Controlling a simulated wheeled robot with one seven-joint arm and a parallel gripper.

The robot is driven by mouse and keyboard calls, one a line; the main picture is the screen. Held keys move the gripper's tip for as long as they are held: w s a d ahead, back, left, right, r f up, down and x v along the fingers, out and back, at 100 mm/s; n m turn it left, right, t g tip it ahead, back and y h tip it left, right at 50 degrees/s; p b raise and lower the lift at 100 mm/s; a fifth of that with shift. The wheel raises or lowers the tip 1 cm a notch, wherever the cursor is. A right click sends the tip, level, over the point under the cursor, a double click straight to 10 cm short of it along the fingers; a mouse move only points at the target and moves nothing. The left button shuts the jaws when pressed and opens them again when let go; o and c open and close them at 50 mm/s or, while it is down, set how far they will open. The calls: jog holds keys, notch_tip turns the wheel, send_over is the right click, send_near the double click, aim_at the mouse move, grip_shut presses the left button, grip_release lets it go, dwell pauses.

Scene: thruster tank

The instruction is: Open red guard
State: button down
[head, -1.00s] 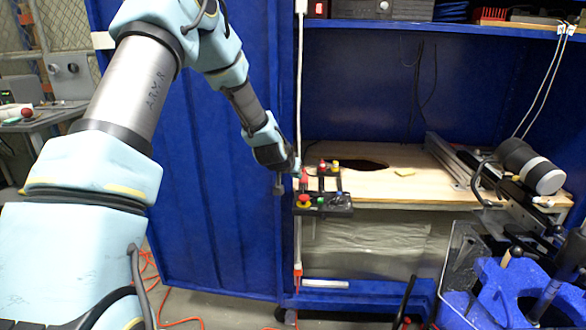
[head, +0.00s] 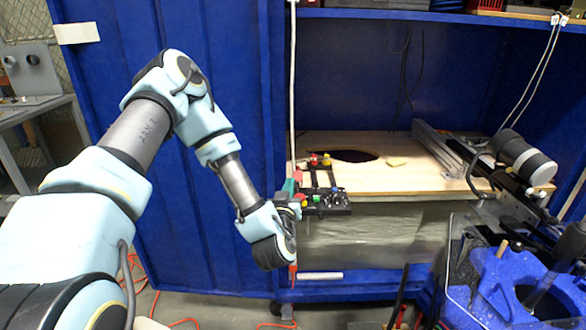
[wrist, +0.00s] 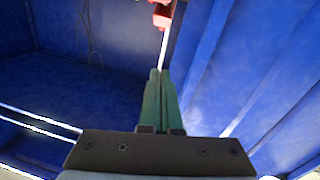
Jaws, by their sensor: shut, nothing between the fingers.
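A dark control box (head: 328,205) with small coloured controls sits at the front edge of the wooden bench. A red part (head: 297,177), which looks like the red guard, stands at its left end; I cannot tell whether it is open. A red part (wrist: 162,16) also shows at the top of the wrist view, just beyond my fingertips. My gripper (head: 290,185) has green fingers and is at the left end of the box, close to the red part. In the wrist view my gripper (wrist: 159,73) is shut and empty. Contact with the red part cannot be made out.
A blue cabinet door (head: 190,230) stands left of the box. A rail with a cylindrical device (head: 522,160) and a blue frame (head: 510,285) fill the right.

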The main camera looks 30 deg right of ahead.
jog(key=p, duration=0.3)
send_over(296, 178)
jog(key=v, duration=0.4)
jog(key=w, duration=0.1)
jog(key=d+f, duration=0.1)
jog(key=w+p, duration=0.1)
jog(key=shift+w+d+f, duration=0.3)
jog(key=shift+w+f, duration=0.05)
jog(key=shift+w+d+f, duration=0.25)
jog(key=shift+f, duration=0.2)
jog(key=shift+r, duration=0.1)
